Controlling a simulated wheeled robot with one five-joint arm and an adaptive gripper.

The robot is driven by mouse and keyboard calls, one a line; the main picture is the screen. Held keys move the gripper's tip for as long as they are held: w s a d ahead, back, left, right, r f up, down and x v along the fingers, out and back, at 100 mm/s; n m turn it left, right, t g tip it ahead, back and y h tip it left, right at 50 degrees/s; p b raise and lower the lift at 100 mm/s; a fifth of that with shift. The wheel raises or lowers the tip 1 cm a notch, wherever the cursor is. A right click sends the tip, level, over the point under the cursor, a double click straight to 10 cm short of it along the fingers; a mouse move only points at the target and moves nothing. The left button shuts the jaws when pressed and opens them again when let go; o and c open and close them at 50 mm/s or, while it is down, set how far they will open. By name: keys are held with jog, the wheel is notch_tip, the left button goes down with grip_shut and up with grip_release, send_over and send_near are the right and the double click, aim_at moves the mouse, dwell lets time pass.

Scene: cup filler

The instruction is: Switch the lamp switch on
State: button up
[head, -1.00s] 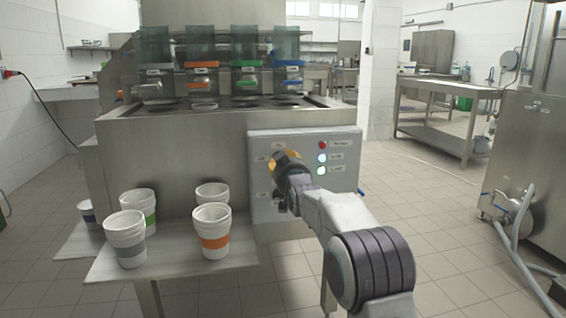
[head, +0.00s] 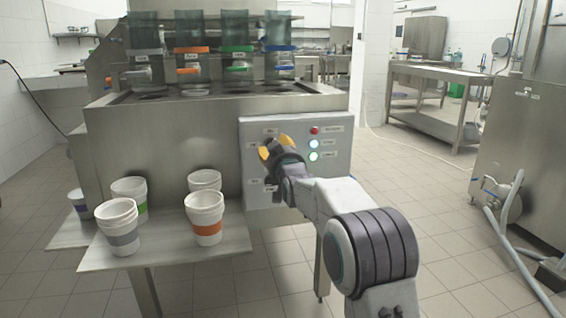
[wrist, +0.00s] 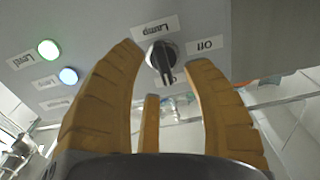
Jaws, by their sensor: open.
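The lamp switch (wrist: 163,57) is a dark round knob with a raised grip on the grey control panel (head: 330,178). In the wrist view, which is upside down, labels reading "Lamp" and "Off" sit beside it; another label is partly covered. I cannot tell for sure which label the knob points to. My gripper (wrist: 164,54) is open, with its yellow fingers on either side of the knob in that view. I cannot tell whether they touch it. In the head view my gripper (head: 275,149) is at the panel's upper left and hides the knob.
A red lamp (head: 314,130) and two lit lamps, bluish (head: 314,143) and green (head: 313,156), are right of my gripper. Several white cups with coloured bands, one orange (head: 205,218), stand on a steel shelf (head: 165,255) at left. Open floor lies to the right.

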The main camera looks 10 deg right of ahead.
jog(key=s, duration=0.9)
jog(key=shift+s, duration=0.4)
jog(key=s+r+g+p, duration=0.5)
jog(key=s+r+p, duration=0.2)
jog(key=s+p, duration=0.7)
jog(key=s+r+g+p, duration=0.4)
jog(key=s+r+p, duration=0.3)
jog(key=s+p, duration=0.6)
jog(key=s+r+g+p, duration=0.5)
jog(key=s+r+p, duration=0.3)
jog(key=s+p, duration=0.6)
jog(key=shift+s+a+g+p, duration=0.2)
jog(key=shift+s+g+p, duration=0.15)
jog(key=shift+p, duration=0.3)
jog(key=shift+w+r, duration=0.1)
